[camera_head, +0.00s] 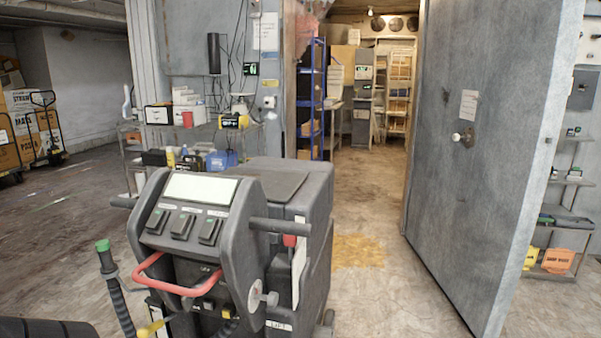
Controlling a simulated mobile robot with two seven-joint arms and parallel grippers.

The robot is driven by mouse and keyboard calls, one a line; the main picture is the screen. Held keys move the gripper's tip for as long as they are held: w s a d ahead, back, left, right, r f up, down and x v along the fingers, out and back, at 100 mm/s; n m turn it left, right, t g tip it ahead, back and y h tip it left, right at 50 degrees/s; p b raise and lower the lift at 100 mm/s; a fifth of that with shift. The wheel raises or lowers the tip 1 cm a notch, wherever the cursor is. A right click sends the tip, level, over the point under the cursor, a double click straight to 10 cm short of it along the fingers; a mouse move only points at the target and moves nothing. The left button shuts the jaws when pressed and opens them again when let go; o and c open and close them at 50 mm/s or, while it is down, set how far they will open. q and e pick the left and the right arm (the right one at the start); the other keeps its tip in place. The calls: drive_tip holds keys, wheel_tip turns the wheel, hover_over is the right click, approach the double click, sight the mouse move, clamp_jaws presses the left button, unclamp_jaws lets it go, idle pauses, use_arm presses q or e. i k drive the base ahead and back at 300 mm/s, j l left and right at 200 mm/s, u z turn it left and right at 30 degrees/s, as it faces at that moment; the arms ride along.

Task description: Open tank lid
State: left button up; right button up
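A grey floor-cleaning machine (318,215) stands in the lower middle of the head view, with its control panel facing me. A flat dark panel that looks like the tank lid (272,186) lies on top of its body, behind the control panel, and appears shut. The control panel's hood hides part of the lid's left side. A red bar (178,288) and a dark side handle (266,225) show on the machine's front. Neither of my grippers is in view.
A large grey door (480,140) stands open on the right. A cluttered shelf (200,130) stands behind the machine. Shelving (568,195) is at the far right. Floor between machine and door is clear.

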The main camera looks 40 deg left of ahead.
sight(280, 187)
drive_tip(key=i+l+z, duration=0.25)
drive_tip(key=i, duration=0.25)
drive_tip(key=i+l+z, duration=0.2)
drive_tip(key=i, duration=0.3)
drive_tip(key=i+u, duration=0.35)
drive_tip(key=i+l+u, duration=0.1)
drive_tip(key=i+u, duration=0.15)
drive_tip(key=u, duration=0.15)
drive_tip(key=i+l+u, duration=0.2)
drive_tip(key=u, duration=0.15)
drive_tip(key=i+u, duration=0.2)
drive_tip(key=u, duration=0.25)
drive_tip(key=i+l+u, duration=0.15)
drive_tip(key=u, duration=0.3)
drive_tip(key=i+l+u, duration=0.15)
drive_tip(key=u, duration=0.3)
drive_tip(key=i+l+u, duration=0.1)
drive_tip(key=u, duration=0.35)
drive_tip(key=i+l+u, duration=0.2)
drive_tip(key=u, duration=0.25)
drive_tip(key=i+l+u, duration=0.1)
drive_tip(key=l+u, duration=0.15)
drive_tip(key=u, duration=0.25)
drive_tip(key=i+l+u, duration=0.1)
drive_tip(key=l+u, duration=0.15)
drive_tip(key=u, duration=0.2)
drive_tip(key=l+u, duration=0.3)
drive_tip(key=u, duration=0.15)
